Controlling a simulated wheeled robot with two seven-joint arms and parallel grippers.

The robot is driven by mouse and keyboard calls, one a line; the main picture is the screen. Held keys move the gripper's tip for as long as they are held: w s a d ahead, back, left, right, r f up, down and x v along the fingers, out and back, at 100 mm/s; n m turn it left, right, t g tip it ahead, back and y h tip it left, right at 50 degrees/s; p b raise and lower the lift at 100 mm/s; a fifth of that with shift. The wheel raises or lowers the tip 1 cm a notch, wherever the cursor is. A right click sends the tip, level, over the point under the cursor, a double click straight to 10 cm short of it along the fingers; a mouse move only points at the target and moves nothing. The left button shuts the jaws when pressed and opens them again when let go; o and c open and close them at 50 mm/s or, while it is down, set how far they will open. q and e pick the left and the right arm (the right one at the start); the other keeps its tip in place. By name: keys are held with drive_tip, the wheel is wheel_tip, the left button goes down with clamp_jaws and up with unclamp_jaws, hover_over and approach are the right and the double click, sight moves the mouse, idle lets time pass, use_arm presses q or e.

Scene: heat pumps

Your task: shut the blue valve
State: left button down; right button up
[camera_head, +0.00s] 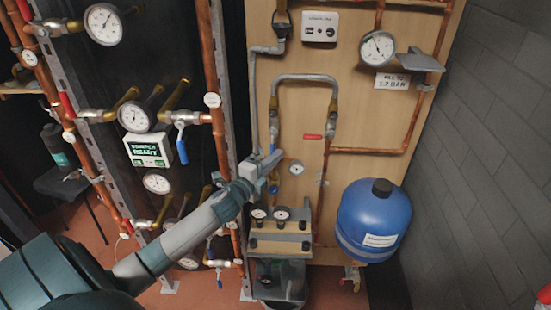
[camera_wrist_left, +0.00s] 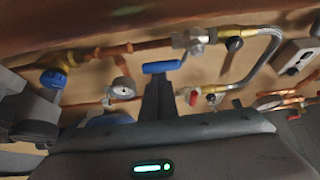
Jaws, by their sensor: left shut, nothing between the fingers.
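My left gripper (camera_head: 272,160) reaches in from the left in the head view, in front of the wooden panel. In the left wrist view its fingers (camera_wrist_left: 160,88) are closed together and hold nothing. A blue valve handle (camera_wrist_left: 162,67) lies just beyond the fingertips there, crosswise to them. I cannot tell whether they touch it. In the head view the gripper hides most of the pipe at this spot; a blue part (camera_head: 274,187) shows just below it. Another blue lever (camera_head: 182,145) hangs on the left rack. My right gripper is not in view.
A grey hose loop (camera_head: 305,78) and a red handle (camera_head: 312,136) are right of the gripper. A small gauge (camera_head: 296,167) is close by. A blue tank (camera_head: 375,220) stands lower right. Copper pipes and gauges crowd the left rack.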

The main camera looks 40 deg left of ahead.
use_arm(q)
drive_tip(key=shift+r, duration=0.1)
drive_tip(key=shift+a+m+p, duration=0.15)
drive_tip(key=shift+m+p, duration=0.15)
drive_tip(key=shift+p, duration=0.15)
drive_tip(key=shift+s+a+g+p, duration=0.2)
drive_tip(key=shift+g+p, duration=0.1)
drive_tip(key=shift+p, duration=0.15)
drive_tip(key=shift+s+a+r+m+p, duration=0.15)
drive_tip(key=shift+s+a+r+p, duration=0.1)
drive_tip(key=shift+s+a+p, duration=0.4)
drive_tip(key=shift+s+a+r+m+p, duration=0.2)
drive_tip(key=shift+a+p, duration=0.2)
drive_tip(key=shift+a, duration=0.55)
